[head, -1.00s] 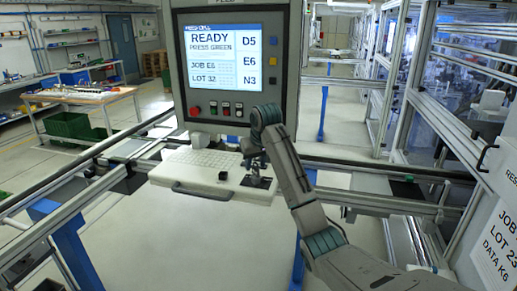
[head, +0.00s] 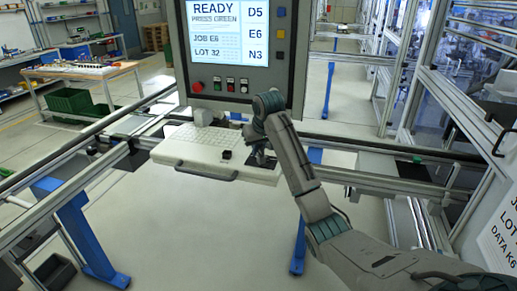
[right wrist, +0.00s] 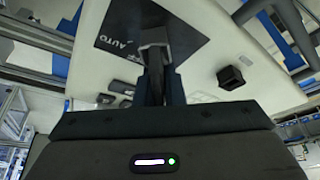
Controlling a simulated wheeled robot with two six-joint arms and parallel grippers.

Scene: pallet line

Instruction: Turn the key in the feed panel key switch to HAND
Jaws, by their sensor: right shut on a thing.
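The feed panel key switch sits on a dark plate (right wrist: 116,30) on the white console. The plate carries the word AUTO; no HAND mark is readable. My right gripper (right wrist: 155,55) is over this plate, pointing down at it, and is shut on the key, which the fingers mostly hide. The key's turn angle cannot be told. In the head view my right gripper (head: 262,158) stands at the right end of the white console (head: 190,155). My left gripper is not in view.
A small black block (right wrist: 230,77) stands on the console close beside the gripper; it also shows in the head view (head: 226,155). The screen cabinet (head: 240,85) with its red button (head: 197,87) rises behind. Metal rails (head: 385,180) run right of the console.

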